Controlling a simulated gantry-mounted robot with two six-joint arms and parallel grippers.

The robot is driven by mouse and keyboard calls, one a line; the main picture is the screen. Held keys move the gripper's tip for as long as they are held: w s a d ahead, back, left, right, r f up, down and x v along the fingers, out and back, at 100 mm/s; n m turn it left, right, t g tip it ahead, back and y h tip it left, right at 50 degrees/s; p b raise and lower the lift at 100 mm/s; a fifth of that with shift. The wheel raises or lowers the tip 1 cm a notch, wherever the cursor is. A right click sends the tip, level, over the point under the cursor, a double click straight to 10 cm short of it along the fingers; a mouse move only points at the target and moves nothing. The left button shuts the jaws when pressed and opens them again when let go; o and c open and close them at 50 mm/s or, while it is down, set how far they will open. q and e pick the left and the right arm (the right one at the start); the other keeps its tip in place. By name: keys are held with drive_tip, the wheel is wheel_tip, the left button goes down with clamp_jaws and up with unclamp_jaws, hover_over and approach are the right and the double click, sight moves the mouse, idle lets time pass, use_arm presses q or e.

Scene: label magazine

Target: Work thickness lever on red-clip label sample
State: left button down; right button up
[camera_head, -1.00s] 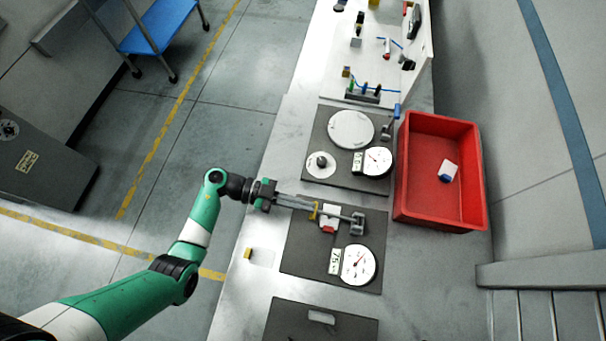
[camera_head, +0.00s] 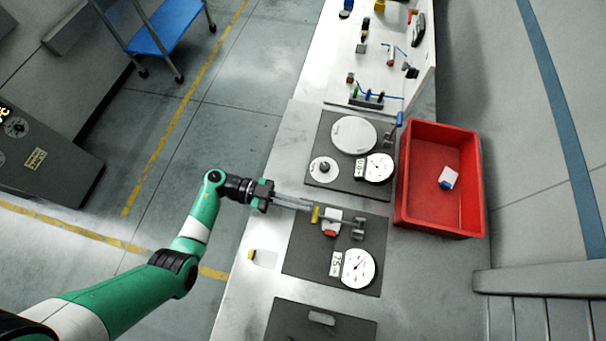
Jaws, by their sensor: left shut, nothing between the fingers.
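My left gripper (camera_head: 310,205) reaches in from the left, its long fingers shut and empty. Its tips are at the yellow lever piece (camera_head: 316,215) of the thickness gauge; whether they touch it I cannot tell. The gauge stands on a dark plate (camera_head: 300,258), with a grey metal part (camera_head: 358,227) to the right of the lever and a white dial (camera_head: 359,267) with a small number display in front. A white label sample with a red clip (camera_head: 331,230) sits at the gauge, just right of the lever and partly hidden. My right gripper is not in view.
Behind is another dark plate with a round pan (camera_head: 354,134) and a dial (camera_head: 379,167). A red bin (camera_head: 418,218) on the right holds a white sample with a blue clip (camera_head: 448,178). A yellow-clip sample (camera_head: 263,257) lies near the left table edge.

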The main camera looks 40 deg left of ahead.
use_arm(q)
drive_tip(key=v, duration=0.9)
drive_tip(key=shift+a+b, duration=0.2)
drive_tip(key=shift+b, duration=0.1)
drive_tip(key=shift+f, duration=0.1)
